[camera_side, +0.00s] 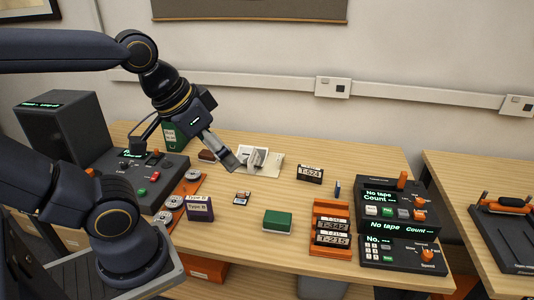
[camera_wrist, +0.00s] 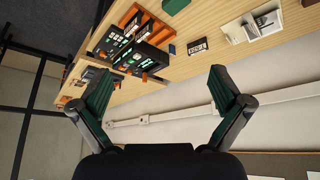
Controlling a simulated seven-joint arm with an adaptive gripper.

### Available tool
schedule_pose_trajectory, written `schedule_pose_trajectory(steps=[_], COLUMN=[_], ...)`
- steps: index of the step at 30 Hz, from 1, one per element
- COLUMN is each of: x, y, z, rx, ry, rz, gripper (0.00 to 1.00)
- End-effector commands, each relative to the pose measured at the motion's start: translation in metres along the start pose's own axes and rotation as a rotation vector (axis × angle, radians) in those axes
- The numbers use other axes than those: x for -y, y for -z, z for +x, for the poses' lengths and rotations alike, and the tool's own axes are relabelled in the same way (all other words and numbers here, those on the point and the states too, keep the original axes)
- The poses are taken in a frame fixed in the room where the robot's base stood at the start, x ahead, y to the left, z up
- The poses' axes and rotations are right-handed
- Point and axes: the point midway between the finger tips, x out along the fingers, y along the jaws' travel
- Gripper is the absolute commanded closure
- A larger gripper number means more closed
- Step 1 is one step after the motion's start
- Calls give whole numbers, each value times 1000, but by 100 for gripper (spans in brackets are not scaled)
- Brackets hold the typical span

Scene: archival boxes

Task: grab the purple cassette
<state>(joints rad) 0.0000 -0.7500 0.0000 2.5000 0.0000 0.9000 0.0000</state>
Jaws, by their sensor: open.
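A purple box-shaped cassette (camera_side: 200,209) with a pale label on its upper front stands upright on the wooden table in the side view, left of centre. I cannot make it out in the wrist view. My gripper (camera_side: 230,160) is in the air above the back of the table, higher and farther back than the purple cassette and to its right. In the wrist view my gripper (camera_wrist: 160,88) has its two fingers wide apart with nothing between them.
An orange rack (camera_side: 330,229) holds labelled cassettes at the right, beside dark tape machines (camera_side: 401,220). A green box (camera_side: 277,221), a small card (camera_side: 242,198) and a black T-524 cassette (camera_side: 310,174) lie mid-table. Orange reel holders (camera_side: 188,185) stand left. White papers (camera_side: 264,161) lie near my gripper.

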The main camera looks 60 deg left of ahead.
Motion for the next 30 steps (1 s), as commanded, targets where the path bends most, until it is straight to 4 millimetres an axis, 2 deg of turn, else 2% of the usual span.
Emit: schedule_pose_trajectory(steps=[2,4,7,10,12,14,15,18,21,24,27,30], x=[0,0,12,46,79,108,127,166,189,200,204,203], y=[0,9,24,31,28,18,8,-24,-57,-81,-90,-97], z=[0,-2,11,37,60,78,90,112,126,132,136,150], rx=[-2,-37,-20,50,118,178,219,316,399,452,461,464], ry=[0,-2,15,66,109,143,163,200,217,222,224,223], rz=[-2,-15,-84,-226,-349,-456,-526,-682,-800,-875,-900,-900], gripper=[0,0,0,0,0,0,0,0,0,0,0,0])
